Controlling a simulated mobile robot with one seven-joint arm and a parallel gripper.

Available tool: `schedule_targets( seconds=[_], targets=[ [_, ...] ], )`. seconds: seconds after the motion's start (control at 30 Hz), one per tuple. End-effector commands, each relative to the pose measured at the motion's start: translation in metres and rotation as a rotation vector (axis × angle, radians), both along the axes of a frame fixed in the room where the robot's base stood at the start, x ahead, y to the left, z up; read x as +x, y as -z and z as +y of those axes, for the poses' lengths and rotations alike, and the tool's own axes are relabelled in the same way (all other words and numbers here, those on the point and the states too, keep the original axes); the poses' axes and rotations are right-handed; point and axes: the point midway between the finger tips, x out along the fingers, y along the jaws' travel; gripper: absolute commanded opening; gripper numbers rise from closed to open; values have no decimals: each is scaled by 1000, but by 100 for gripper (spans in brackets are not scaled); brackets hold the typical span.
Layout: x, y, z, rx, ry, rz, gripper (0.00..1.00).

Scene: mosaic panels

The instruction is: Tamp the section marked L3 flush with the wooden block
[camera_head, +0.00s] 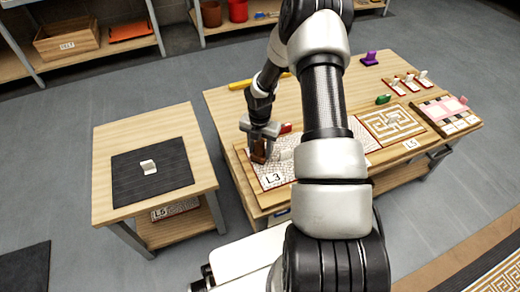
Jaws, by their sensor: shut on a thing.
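The section marked L3 (272,179) lies at the front left of the work table and has a speckled mosaic surface. My gripper (259,143) is over its left part, shut on the brown wooden block (259,152). The block is upright, at or just above the section's surface; I cannot tell whether it touches. My arm hides the middle of the table and part of the panel to the right of L3.
The panel marked L5 (392,123) has a maze pattern. A tray with pink and dark pieces (446,112) and several small cards stand at the right. A side table (110,200) with a dark mat (125,185) stands at the left. Shelves line the back.

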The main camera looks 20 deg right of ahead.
Motion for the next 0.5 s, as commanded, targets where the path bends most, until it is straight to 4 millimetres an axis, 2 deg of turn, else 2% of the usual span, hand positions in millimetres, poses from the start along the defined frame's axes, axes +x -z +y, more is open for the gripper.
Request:
schedule_targets(
  seconds=[0.5],
  targets=[
    [0, 6, 0, 0, 0, -1, 20]
  ],
)
